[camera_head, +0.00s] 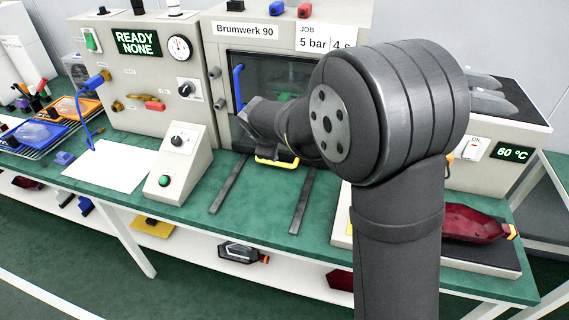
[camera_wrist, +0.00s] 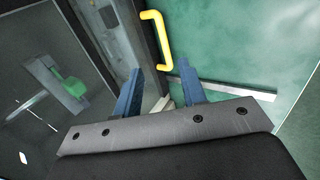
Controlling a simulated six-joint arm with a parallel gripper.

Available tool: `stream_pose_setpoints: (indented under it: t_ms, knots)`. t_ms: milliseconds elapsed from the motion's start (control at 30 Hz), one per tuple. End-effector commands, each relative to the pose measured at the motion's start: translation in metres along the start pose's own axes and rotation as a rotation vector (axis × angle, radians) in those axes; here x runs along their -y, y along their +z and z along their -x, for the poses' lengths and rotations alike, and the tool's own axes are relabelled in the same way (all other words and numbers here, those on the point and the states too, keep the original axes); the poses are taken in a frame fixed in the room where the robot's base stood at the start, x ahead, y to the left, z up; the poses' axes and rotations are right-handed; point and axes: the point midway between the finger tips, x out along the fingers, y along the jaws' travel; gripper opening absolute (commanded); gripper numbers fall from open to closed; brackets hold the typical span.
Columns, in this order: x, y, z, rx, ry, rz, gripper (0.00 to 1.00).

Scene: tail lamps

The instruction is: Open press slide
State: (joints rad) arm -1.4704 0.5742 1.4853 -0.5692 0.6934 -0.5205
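The press (camera_head: 245,50), labelled Brumwerk 90, stands at the back of the green bench, with a dark glass window in its front. The slide's yellow handle (camera_head: 277,162) sits low at the press front, above the bench. In the wrist view the yellow handle (camera_wrist: 164,40) is ahead of my gripper (camera_wrist: 161,68). The two blue fingers are apart, with the handle's near end about between their tips; I cannot tell whether they touch it. Nothing is seen held. In the head view my arm hides most of the gripper and part of the press.
Two dark rails (camera_head: 302,200) run along the bench toward the front edge. A control box (camera_head: 179,160) with a green button stands left of them. A blue handle (camera_head: 238,88) is on the press window. A red lamp (camera_head: 475,223) lies at right.

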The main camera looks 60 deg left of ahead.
Motion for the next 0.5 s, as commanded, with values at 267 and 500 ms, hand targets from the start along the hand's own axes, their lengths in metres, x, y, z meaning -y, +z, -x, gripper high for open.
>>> stream_pose_setpoints:
  t_ms: [267,500]
  knots:
    - [0.002,-0.002,-0.031,-0.001,-0.004,0.004,0.38]
    - [0.002,-0.002,-0.078,0.0,-0.003,0.002,0.38]
